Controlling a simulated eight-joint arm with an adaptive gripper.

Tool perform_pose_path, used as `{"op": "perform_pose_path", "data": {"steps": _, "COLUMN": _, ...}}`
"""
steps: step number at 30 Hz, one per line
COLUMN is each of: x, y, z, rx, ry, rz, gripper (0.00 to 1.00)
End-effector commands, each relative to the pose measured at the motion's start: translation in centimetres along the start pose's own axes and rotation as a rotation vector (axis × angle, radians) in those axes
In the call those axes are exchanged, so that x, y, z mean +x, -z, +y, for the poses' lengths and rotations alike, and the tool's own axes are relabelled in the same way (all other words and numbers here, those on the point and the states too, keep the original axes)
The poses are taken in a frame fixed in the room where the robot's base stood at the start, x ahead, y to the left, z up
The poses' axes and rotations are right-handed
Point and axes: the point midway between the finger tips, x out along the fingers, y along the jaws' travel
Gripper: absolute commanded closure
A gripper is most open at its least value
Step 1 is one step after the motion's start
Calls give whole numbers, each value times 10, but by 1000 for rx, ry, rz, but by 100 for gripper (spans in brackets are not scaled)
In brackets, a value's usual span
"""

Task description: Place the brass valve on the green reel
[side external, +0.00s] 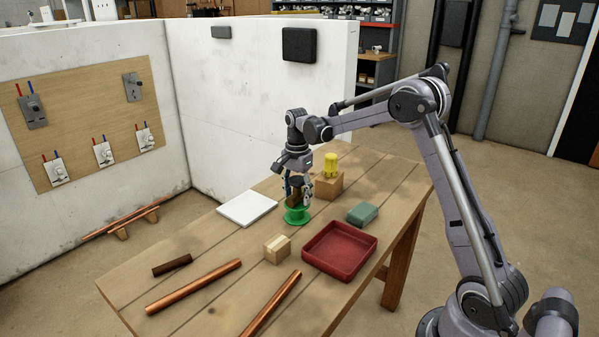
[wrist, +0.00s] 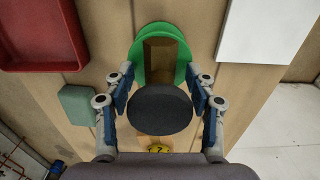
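The brass valve (side external: 296,188) is a dark brownish body between the fingers of my gripper (side external: 297,186), directly over the green reel (side external: 297,216). In the wrist view, a round black disc (wrist: 160,109) covers the near end of the valve, and its brown body (wrist: 165,55) shows against the green reel (wrist: 153,33). The fingers of my gripper (wrist: 161,88) stand on both sides of the valve, very close to it. I cannot tell whether they press on it, or whether the valve touches the reel.
A yellow piece (side external: 330,164) stands on a wooden block (side external: 328,185) behind the reel. A green block (side external: 362,213) and a red tray (side external: 340,249) are to the right, a white panel (side external: 247,208) to the left. A small wooden block (side external: 277,248) and copper pipes (side external: 195,286) lie in front.

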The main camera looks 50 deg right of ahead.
Motion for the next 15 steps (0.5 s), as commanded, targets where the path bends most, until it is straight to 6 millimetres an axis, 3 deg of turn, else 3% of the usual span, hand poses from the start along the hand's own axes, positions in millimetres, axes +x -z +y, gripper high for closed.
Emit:
{"op": "perform_pose_path", "data": {"steps": 8, "x": -10, "y": 0, "z": 0, "rx": 0, "ry": 0, "rz": 0, "gripper": 44}}
{"op": "perform_pose_path", "data": {"steps": 15, "x": -52, "y": 0, "z": 0, "rx": 0, "ry": 0, "rz": 0, "gripper": 44}}
